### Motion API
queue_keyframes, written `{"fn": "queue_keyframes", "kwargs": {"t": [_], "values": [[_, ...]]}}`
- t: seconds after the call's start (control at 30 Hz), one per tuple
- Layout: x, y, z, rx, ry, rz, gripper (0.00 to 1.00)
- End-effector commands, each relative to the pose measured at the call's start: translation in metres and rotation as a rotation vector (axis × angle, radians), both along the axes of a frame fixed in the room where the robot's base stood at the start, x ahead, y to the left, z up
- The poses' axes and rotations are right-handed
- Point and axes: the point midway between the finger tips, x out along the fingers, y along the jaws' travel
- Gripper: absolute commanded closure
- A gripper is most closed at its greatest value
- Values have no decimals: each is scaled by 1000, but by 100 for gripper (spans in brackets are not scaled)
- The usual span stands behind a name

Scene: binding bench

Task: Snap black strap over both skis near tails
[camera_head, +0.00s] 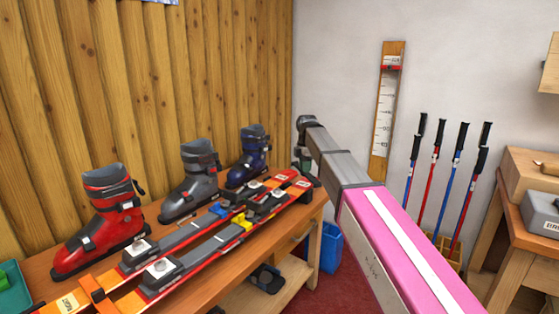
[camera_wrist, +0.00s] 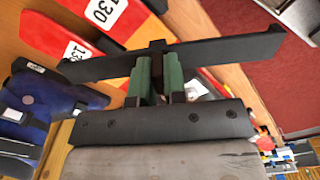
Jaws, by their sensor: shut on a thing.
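Two red, orange and black skis (camera_head: 195,250) lie side by side along the bench. Their white "130" end labels show in the wrist view, on one ski (camera_wrist: 104,10) and the other (camera_wrist: 77,50). My gripper (camera_wrist: 160,82), with green fingers, is shut on the middle of a long black strap (camera_wrist: 225,50). The strap spans the wrist view and overlaps the ski ends in the picture; I cannot tell whether it touches them. In the head view my gripper (camera_head: 305,160) is at the far right end of the skis, partly hidden by my arm.
An orange strap (camera_head: 97,291) crosses the skis at the near left. Red (camera_head: 105,220), grey (camera_head: 192,185) and blue (camera_head: 248,160) boots stand behind the skis on the wooden bench (camera_head: 215,288). A blue bin (camera_head: 330,248) stands on the floor beyond the bench; ski poles (camera_head: 437,180) stand right.

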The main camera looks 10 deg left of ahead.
Motion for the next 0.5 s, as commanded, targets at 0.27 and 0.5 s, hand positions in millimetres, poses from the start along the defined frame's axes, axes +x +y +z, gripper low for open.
{"fn": "queue_keyframes", "kwargs": {"t": [0.27, 0.5], "values": [[9, 92, 16, -1, 1, 479, 100], [7, 111, 18, -1, 1, 597, 100]]}}
